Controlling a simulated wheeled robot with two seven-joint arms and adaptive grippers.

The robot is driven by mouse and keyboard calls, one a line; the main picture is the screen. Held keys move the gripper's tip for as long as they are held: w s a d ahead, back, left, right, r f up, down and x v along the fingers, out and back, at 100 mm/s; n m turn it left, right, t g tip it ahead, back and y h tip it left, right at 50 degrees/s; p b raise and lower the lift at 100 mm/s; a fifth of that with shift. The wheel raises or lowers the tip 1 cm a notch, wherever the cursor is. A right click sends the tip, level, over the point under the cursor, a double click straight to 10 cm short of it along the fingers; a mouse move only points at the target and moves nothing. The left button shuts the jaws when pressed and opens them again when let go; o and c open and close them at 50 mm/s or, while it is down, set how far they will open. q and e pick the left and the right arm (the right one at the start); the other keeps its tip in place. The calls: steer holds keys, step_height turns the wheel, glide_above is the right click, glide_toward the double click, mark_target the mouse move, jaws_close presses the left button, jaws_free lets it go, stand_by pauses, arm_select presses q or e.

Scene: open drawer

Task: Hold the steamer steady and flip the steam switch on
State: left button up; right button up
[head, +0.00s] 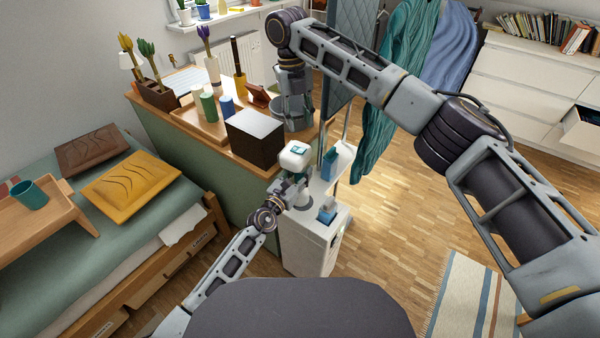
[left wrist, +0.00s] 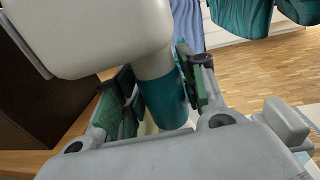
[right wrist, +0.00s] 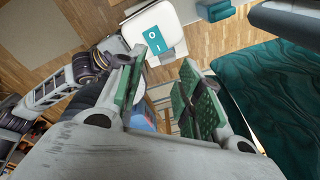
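The steamer has a white head (head: 296,155) with a small teal switch plate on top, and a teal handle below it. My left gripper (head: 290,190) is at the handle from below; in the left wrist view its green-padded fingers close on both sides of the teal handle (left wrist: 165,98), under the white head. My right gripper (head: 295,112) is above and behind the head, pointing down. In the right wrist view its fingers (right wrist: 165,95) are apart with nothing between them. The switch plate (right wrist: 153,40), marked O and I, lies beyond the fingertips. Which way the switch is set I cannot tell.
The white steamer base (head: 310,245) stands on the floor with blue items (head: 327,210) on it. Teal garments (head: 392,100) hang to the right.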

arm_select(q)
jaws_close()
arm_select(e)
steer(key=shift+r, duration=0.15)
steer(key=c, duration=0.5)
steer(key=shift+r, duration=0.2)
steer(key=shift+c, duration=1.1)
steer(key=r, duration=0.2)
steer(key=a+r, duration=0.1)
steer(key=shift+w+a+r+t, duration=0.15)
steer(key=shift+r+t, duration=0.15)
steer(key=shift+r, duration=0.05)
jaws_close()
steer(key=shift+s+r+m, duration=0.15)
steer(key=shift+s+m, duration=0.05)
steer(key=shift+m, duration=1.35)
steer(key=shift+s+r+m, duration=0.1)
steer(key=shift+s+m, duration=0.15)
steer(key=shift+m, duration=1.35)
steer(key=shift+s+r+m, duration=0.15)
steer(key=shift+s+m, duration=0.05)
steer(key=shift+m, duration=1.35)
